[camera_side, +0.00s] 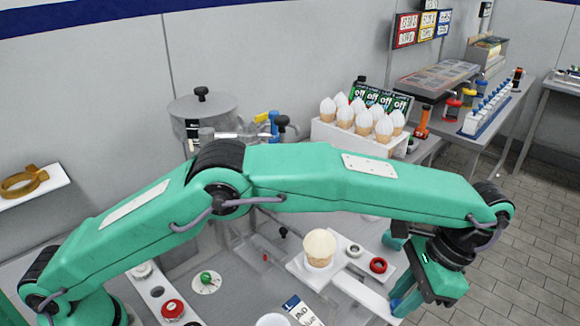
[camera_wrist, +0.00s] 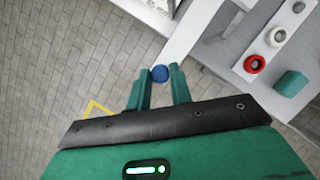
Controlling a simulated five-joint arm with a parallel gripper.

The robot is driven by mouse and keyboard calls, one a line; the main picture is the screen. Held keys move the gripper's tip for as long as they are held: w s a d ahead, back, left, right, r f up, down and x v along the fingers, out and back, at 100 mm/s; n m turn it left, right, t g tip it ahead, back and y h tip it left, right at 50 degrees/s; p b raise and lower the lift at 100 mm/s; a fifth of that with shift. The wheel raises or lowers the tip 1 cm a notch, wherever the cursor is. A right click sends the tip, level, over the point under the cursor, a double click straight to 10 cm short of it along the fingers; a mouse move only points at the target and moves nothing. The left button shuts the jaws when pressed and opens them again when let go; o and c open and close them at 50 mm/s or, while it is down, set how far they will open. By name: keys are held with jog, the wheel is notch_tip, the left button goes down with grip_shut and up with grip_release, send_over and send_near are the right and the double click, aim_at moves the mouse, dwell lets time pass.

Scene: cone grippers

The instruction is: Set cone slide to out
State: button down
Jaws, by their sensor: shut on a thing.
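The cone slide is a white bar (camera_side: 362,297) that runs out from under a white cone holder plate (camera_side: 300,266) in the side view. In the wrist view the same white bar (camera_wrist: 190,32) ends in a round blue knob (camera_wrist: 160,73). My gripper (camera_wrist: 161,78) has its two green fingers on either side of the knob, shut on it. In the side view my gripper (camera_side: 398,272) is at the bar's right end, and the knob is hidden there. A cone with a pale top (camera_side: 319,246) stands upright in the holder plate.
A red ring (camera_side: 378,265) and a white ring (camera_side: 354,250) sit right of the cone. A rack of white-topped cones (camera_side: 360,120) stands behind my arm. A red button (camera_side: 173,309) and green knob (camera_side: 206,277) are on the counter. Open floor (camera_side: 530,240) lies right.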

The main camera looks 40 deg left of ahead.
jog(key=shift+d, duration=0.8)
jog(key=c, duration=1.3)
grip_release()
jog(key=shift+w+r, duration=0.1)
jog(key=shift+r, duration=0.1)
jog(key=shift+w+d+r, duration=0.15)
jog(key=shift+r, duration=2.2)
jog(key=shift+w+d+r, duration=0.15)
jog(key=shift+r, duration=2.15)
